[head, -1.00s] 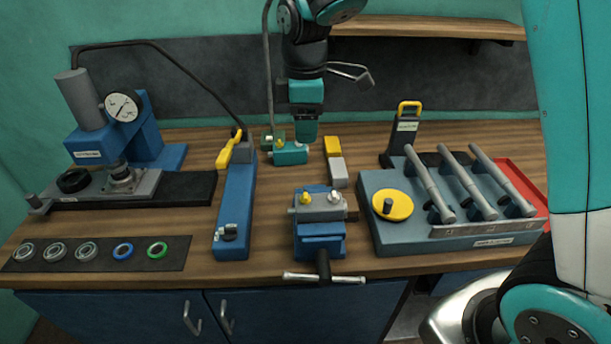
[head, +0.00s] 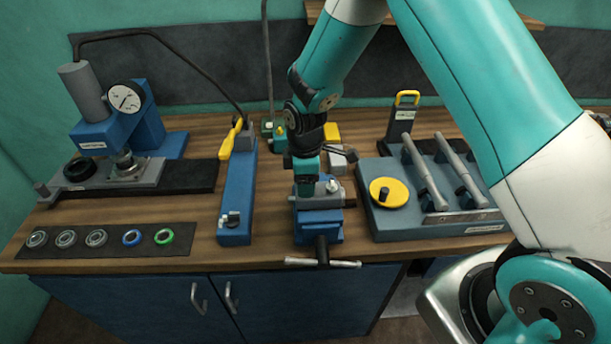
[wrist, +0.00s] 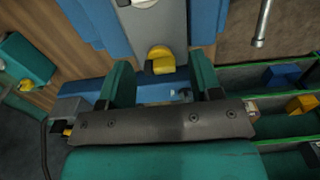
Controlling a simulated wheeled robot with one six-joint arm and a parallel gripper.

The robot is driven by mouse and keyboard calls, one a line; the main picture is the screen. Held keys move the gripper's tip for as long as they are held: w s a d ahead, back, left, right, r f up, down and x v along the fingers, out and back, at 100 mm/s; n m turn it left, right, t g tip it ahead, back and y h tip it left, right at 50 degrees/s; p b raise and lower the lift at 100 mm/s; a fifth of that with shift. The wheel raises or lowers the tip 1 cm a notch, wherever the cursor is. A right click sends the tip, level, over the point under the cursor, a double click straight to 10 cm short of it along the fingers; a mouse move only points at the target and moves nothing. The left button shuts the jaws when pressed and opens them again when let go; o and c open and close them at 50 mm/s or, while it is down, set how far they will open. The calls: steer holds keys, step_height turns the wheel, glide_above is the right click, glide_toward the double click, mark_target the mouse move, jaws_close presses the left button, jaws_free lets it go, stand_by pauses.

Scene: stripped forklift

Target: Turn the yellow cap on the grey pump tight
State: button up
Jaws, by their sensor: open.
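The grey pump (head: 334,203) sits clamped in the blue vise (head: 318,233) at the front middle of the bench. In the wrist view its grey body (wrist: 160,25) lies between blue jaws. The yellow cap (wrist: 160,60) is on the pump, close ahead of my fingers. My gripper (head: 306,190) hides the cap in the head view. In the wrist view my gripper (wrist: 162,82) is open and empty, its teal fingers spread either side of the cap's line. I cannot tell the height between fingertips and cap. A pale fitting (head: 333,186) sits beside it on the pump.
A blue unit with a yellow lever (head: 230,140) stands left of the vise. A grey fixture with a yellow disc (head: 389,192) stands to the right. The vise handle (head: 322,262) juts over the front edge. Bare wood lies between these.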

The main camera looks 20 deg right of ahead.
steer(key=shift+f, duration=0.1)
steer(key=c, duration=0.9)
steer(key=shift+c, duration=0.2)
steer(key=shift+m, duration=0.3)
steer(key=m+b, duration=0.2)
steer(key=m, duration=0.2)
steer(key=m+b, duration=0.1)
steer(key=m, duration=0.4)
steer(key=shift+m+b, duration=0.3)
steer(key=shift+m, duration=0.1)
steer(key=m+b, duration=0.1)
steer(key=m, duration=0.3)
steer(key=shift+m, duration=0.3)
steer(key=m, duration=0.4)
steer(key=shift+m+b, duration=0.35)
steer(key=shift+m, duration=0.05)
